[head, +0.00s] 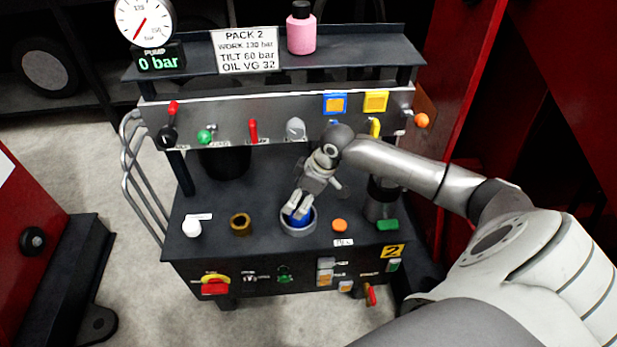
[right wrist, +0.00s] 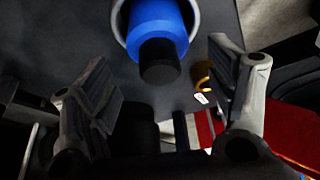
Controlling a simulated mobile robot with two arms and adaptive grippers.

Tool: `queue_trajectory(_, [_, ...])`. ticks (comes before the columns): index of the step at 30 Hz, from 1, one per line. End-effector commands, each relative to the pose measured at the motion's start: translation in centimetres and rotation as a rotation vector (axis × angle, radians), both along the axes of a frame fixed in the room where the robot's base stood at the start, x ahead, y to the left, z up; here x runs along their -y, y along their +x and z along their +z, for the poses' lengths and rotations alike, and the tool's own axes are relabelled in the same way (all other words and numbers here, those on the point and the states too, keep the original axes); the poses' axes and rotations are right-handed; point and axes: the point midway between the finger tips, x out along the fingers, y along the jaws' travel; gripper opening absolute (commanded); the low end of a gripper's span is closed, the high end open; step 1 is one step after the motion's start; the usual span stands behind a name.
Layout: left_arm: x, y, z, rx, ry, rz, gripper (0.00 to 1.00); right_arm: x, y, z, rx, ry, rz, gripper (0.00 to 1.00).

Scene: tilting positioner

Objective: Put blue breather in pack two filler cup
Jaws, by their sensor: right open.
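The blue breather (head: 299,218) sits inside the grey filler cup (head: 297,229) on the pack's dark deck. In the right wrist view the breather (right wrist: 158,30) shows a blue body and a black end, with the cup's pale rim (right wrist: 117,28) around it. My right gripper (head: 297,208) is just above the breather in the head view. In the right wrist view its two fingers (right wrist: 165,95) are spread wide, with nothing between them, and the breather is beyond them. The yellow number 2 plate (head: 391,251) marks this pack. My left gripper is not in view.
On the deck stand a white cap (head: 191,227), a brass ring (head: 240,224), an orange knob (head: 339,225) and a green part (head: 387,225). A lever panel (head: 270,122) rises behind. A pink bottle (head: 301,30) stands on the shelf. The gauge display reads 0 bar.

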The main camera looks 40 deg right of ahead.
Motion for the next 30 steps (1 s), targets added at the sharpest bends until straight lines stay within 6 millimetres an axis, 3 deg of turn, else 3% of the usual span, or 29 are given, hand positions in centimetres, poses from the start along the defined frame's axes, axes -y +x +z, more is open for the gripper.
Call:
queue_trajectory(6, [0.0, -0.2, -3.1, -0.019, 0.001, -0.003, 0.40, 0.9, -1.2, 3.6, 0.000, -0.002, 0.001, 0.78])
queue_trajectory(12, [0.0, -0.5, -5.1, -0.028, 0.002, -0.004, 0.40, 1.3, -1.9, 5.6, -0.001, -0.001, 0.001, 0.78])
queue_trajectory(30, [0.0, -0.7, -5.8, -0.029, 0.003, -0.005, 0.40, 1.4, -2.1, 6.2, -0.001, 0.001, 0.000, 0.78])
